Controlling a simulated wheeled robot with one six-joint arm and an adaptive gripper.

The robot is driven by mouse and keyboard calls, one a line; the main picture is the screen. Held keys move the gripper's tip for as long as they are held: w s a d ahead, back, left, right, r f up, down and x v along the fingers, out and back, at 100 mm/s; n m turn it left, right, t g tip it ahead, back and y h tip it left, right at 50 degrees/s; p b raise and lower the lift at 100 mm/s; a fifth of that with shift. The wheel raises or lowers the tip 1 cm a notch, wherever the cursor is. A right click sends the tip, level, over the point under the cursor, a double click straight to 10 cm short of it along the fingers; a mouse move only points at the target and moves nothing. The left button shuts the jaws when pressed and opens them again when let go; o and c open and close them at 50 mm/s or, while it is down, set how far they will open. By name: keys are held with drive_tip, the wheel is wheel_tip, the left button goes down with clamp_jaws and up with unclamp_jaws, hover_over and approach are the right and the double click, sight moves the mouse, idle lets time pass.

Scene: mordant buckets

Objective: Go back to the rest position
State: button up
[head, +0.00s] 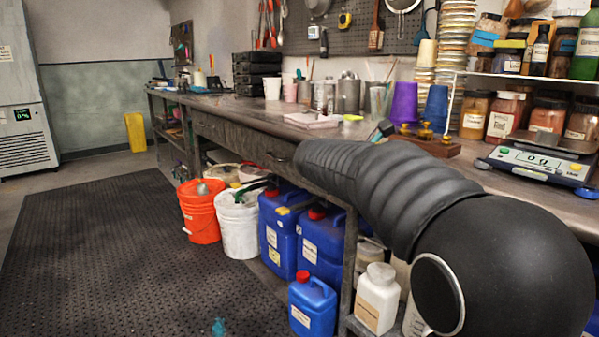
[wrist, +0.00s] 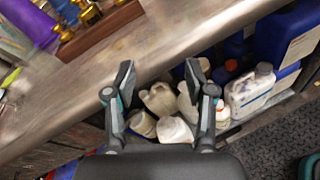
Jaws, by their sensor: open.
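My gripper (wrist: 160,76) shows in the wrist view with its two fingers spread apart and nothing held between them. It is near the front edge of the bench (wrist: 100,95), which runs slantwise behind the fingers. White and cream bottles (wrist: 160,99) show beyond and below the fingers, on the shelf under the bench. In the head view my black arm reaches from the lower right towards the bench and covers part of its front edge. I cannot clearly make out the gripper in that view.
An orange bucket (head: 199,212), a white bucket (head: 238,224) and blue canisters (head: 311,305) stand along the bench front. A wooden block with brass weights (head: 430,145), purple and blue cups (head: 404,102) and a scale (head: 540,162) are on top. The black floor mat (head: 110,250) is mostly clear.

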drive_tip(key=s+a+f+m+g+y, duration=0.3)
drive_tip(key=s+f+m+y, duration=0.45)
drive_tip(key=s+f, duration=0.6)
drive_tip(key=s+a+f+m+y, duration=0.1)
drive_tip(key=s+f+m+y, duration=0.1)
drive_tip(key=s, duration=0.5)
drive_tip(key=s+a+f+m+t+y, duration=0.1)
drive_tip(key=s+f+m+y, duration=0.1)
drive_tip(key=s+m, duration=0.3)
drive_tip(key=s+a+f+m+t+y, duration=0.1)
drive_tip(key=s+m, duration=0.3)
drive_tip(key=s, duration=0.5)
drive_tip(key=shift+a+f+y, duration=0.4)
drive_tip(key=shift+f+y, duration=0.35)
drive_tip(key=shift+f, duration=0.05)
